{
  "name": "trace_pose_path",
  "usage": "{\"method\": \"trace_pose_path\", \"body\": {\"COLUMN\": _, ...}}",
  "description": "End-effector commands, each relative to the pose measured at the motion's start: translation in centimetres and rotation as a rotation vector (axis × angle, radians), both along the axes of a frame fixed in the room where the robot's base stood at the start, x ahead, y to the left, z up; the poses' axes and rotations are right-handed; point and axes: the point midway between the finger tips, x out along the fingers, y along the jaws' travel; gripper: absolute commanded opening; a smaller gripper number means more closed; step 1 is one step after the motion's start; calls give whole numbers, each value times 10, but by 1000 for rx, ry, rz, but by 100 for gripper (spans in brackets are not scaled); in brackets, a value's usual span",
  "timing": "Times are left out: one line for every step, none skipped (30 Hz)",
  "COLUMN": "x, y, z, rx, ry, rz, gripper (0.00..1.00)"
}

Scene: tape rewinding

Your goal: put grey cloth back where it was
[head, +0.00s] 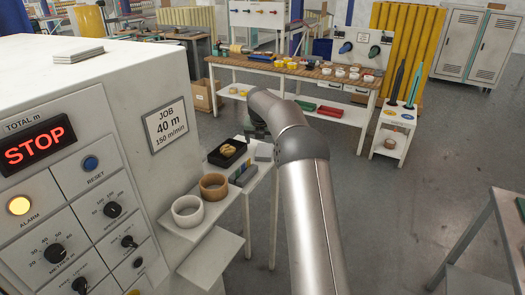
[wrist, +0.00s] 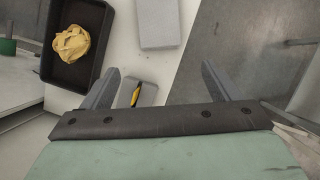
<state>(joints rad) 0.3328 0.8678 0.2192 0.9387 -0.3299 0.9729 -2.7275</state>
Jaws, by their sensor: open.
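A flat grey rectangle that looks like the folded grey cloth (wrist: 158,22) lies on a small white table (wrist: 118,30). It also shows in the head view (head: 264,152), beside a black tray. My gripper (wrist: 160,78) is open above the table's edge, with nothing held between its fingers. The grey cloth is ahead of the fingers, apart from them. In the head view my forearm hides most of my gripper.
The black tray (wrist: 62,76) holds a crumpled yellow cloth (wrist: 71,44). A smaller grey piece with a yellow-and-black item (wrist: 135,94) lies near the left finger. Two tape rolls (head: 187,210) (head: 213,186) sit on the machine's shelf.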

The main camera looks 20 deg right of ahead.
Motion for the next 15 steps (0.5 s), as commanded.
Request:
{"method": "trace_pose_path", "body": {"x": -3, "y": 1, "z": 7, "rx": -1, "ry": -2, "rz": -1, "gripper": 83}}
{"method": "trace_pose_path", "body": {"x": -4, "y": 1, "z": 9, "rx": 0, "ry": -1, "rz": -1, "gripper": 83}}
{"method": "trace_pose_path", "body": {"x": -5, "y": 2, "z": 13, "rx": 0, "ry": -1, "rz": -1, "gripper": 83}}
{"method": "trace_pose_path", "body": {"x": -6, "y": 3, "z": 15, "rx": 0, "ry": -1, "rz": -1, "gripper": 83}}
{"method": "trace_pose_path", "body": {"x": -7, "y": 3, "z": 17, "rx": 0, "ry": -1, "rz": -1, "gripper": 83}}
{"method": "trace_pose_path", "body": {"x": -7, "y": 3, "z": 19, "rx": 0, "ry": -1, "rz": 0, "gripper": 83}}
{"method": "trace_pose_path", "body": {"x": -8, "y": 4, "z": 20, "rx": 0, "ry": 0, "rz": 0, "gripper": 83}}
{"method": "trace_pose_path", "body": {"x": -8, "y": 4, "z": 20, "rx": -1, "ry": 0, "rz": 0, "gripper": 83}}
{"method": "trace_pose_path", "body": {"x": -8, "y": 4, "z": 21, "rx": 0, "ry": 1, "rz": 0, "gripper": 83}}
{"method": "trace_pose_path", "body": {"x": -8, "y": 4, "z": 21, "rx": 0, "ry": 1, "rz": -1, "gripper": 83}}
{"method": "trace_pose_path", "body": {"x": -9, "y": 5, "z": 22, "rx": 2, "ry": 0, "rz": -4, "gripper": 83}}
{"method": "trace_pose_path", "body": {"x": -10, "y": 7, "z": 23, "rx": 7, "ry": 0, "rz": -14, "gripper": 83}}
{"method": "trace_pose_path", "body": {"x": -13, "y": 11, "z": 26, "rx": 14, "ry": -2, "rz": -31, "gripper": 83}}
{"method": "trace_pose_path", "body": {"x": -17, "y": 16, "z": 30, "rx": 25, "ry": -7, "rz": -56, "gripper": 83}}
{"method": "trace_pose_path", "body": {"x": -24, "y": 25, "z": 36, "rx": 46, "ry": -11, "rz": -103, "gripper": 83}}
